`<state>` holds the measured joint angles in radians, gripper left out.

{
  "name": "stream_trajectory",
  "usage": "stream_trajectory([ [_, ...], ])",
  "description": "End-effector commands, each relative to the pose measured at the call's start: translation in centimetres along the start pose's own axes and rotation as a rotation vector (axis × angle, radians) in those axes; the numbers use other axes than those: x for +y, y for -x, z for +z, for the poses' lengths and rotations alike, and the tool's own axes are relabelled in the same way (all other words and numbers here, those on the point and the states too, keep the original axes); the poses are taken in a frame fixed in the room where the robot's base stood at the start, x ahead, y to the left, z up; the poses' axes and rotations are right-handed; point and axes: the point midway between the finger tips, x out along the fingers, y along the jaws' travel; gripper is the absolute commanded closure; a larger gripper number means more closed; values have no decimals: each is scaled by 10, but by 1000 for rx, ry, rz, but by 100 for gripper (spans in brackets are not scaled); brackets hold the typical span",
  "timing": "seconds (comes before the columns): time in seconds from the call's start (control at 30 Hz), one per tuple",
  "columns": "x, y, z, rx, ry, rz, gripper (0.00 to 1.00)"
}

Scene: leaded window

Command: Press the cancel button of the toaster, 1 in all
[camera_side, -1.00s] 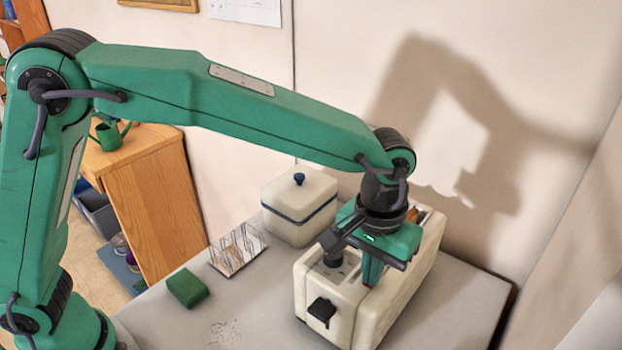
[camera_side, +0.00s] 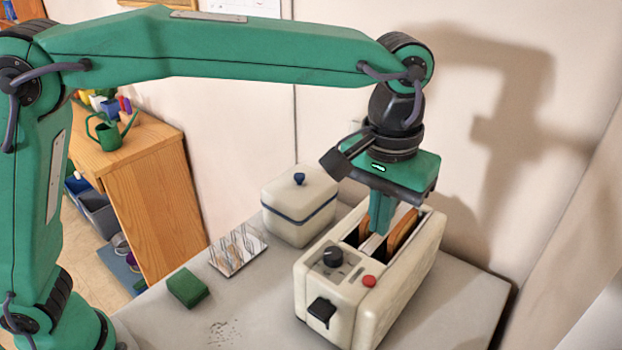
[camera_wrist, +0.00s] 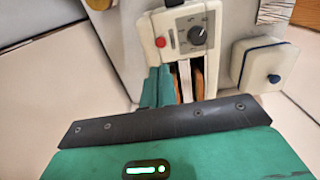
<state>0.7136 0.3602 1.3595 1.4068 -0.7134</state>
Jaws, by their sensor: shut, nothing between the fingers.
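The cream toaster (camera_side: 405,273) stands on the grey table, with bread slices (camera_side: 400,229) in its slots. Its red button (camera_side: 369,281) is on the top face near the front, beside a black dial (camera_side: 333,257). A black lever (camera_side: 321,312) is on the front end. In the wrist view the red button (camera_wrist: 160,42) shows left of the dial (camera_wrist: 197,35). My gripper (camera_side: 379,231) is shut and empty. It points down above the toaster's slots, behind the red button in the side view and apart from it. The fingertips (camera_wrist: 158,72) show beside the slots in the wrist view.
A white lidded box (camera_side: 300,207) with a blue knob stands behind the toaster's left side. A metal rack (camera_side: 238,250) and a green sponge (camera_side: 187,288) lie to the left. Crumbs are on the table in front. A wall rises close behind the toaster.

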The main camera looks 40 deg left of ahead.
Motion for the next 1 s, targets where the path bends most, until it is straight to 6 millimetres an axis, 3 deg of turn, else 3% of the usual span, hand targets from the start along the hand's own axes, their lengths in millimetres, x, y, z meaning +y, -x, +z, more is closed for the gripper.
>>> stream_trajectory([
  [0.1,1,16,-1,2,0,2,100],
  [0.3,0,28,0,0,0,0,100],
  [1.0,0,31,0,0,0,0,100],
])
